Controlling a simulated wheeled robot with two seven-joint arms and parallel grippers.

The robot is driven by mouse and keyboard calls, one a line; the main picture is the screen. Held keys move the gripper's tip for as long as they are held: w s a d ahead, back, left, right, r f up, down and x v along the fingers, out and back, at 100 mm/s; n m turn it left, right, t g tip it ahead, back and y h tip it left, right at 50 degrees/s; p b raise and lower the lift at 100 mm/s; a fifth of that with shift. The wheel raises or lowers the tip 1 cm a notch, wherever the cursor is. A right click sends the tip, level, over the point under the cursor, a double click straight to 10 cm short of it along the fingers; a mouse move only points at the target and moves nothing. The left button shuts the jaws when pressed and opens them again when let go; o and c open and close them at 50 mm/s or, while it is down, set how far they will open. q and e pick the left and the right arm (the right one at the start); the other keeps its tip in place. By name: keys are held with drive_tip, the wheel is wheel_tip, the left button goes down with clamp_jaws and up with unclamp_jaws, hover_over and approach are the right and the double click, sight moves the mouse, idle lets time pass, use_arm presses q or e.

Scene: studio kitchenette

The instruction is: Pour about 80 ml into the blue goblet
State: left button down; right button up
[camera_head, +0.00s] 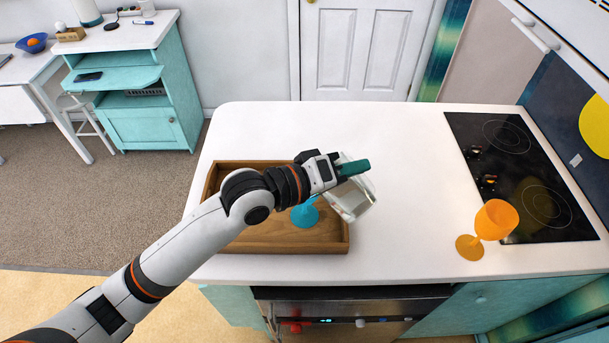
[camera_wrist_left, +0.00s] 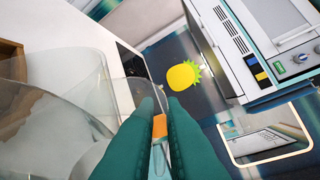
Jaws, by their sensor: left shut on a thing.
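My left gripper (camera_head: 354,168) is shut on a clear glass jug (camera_head: 352,202) and holds it tilted above the right side of a wooden tray (camera_head: 285,247). The jug also shows large on the left of the left wrist view (camera_wrist_left: 50,100), beside the teal fingers (camera_wrist_left: 158,125). The blue goblet (camera_head: 304,216) stands in the tray, below and left of the jug; my wrist hides its upper part. I cannot tell whether liquid is in the jug or the goblet. My right gripper is not in view.
An orange goblet (camera_head: 494,220) stands on the white counter (camera_head: 410,240) at the right, close to the black cooktop (camera_head: 520,175). The counter between tray and cooktop is clear. A teal cabinet (camera_head: 150,125) stands apart at the back left.

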sight(365, 198)
use_arm(q)
drive_tip(key=shift+w+a+r, duration=0.1)
drive_tip(key=shift+r, duration=0.1)
idle(0.3)
drive_tip(key=shift+w+a+f+n+h+b, duration=0.1)
drive_tip(key=shift+w+a+n+h+b, duration=0.2)
drive_tip(key=shift+b, duration=0.65)
drive_tip(key=p, duration=0.2)
drive_tip(key=s+d+m+p, duration=0.1)
drive_tip(key=shift+d+r+y+p, duration=0.1)
drive_tip(key=shift+r+y+p, duration=0.2)
drive_tip(key=shift+y+p, duration=0.1)
drive_tip(key=f, duration=0.1)
drive_tip(key=s+d+f+m+p, duration=0.1)
drive_tip(key=f+m+y, duration=0.1)
drive_tip(key=shift+s+d+f, duration=0.2)
drive_tip(key=shift+s, duration=0.1)
drive_tip(key=shift+s+d+f, duration=0.1)
drive_tip(key=shift+f, duration=0.1)
drive_tip(key=shift+s+d+f+m+t, duration=0.1)
drive_tip(key=shift+s+f+m+t, duration=0.05)
drive_tip(key=shift+m+t, duration=0.15)
drive_tip(key=shift+d+f+m+y+p, duration=0.15)
drive_tip(key=shift+f+m+y+p, duration=0.15)
drive_tip(key=shift+f+p, duration=0.15)
drive_tip(key=shift+f, duration=0.1)
drive_tip(key=shift+s, duration=0.1)
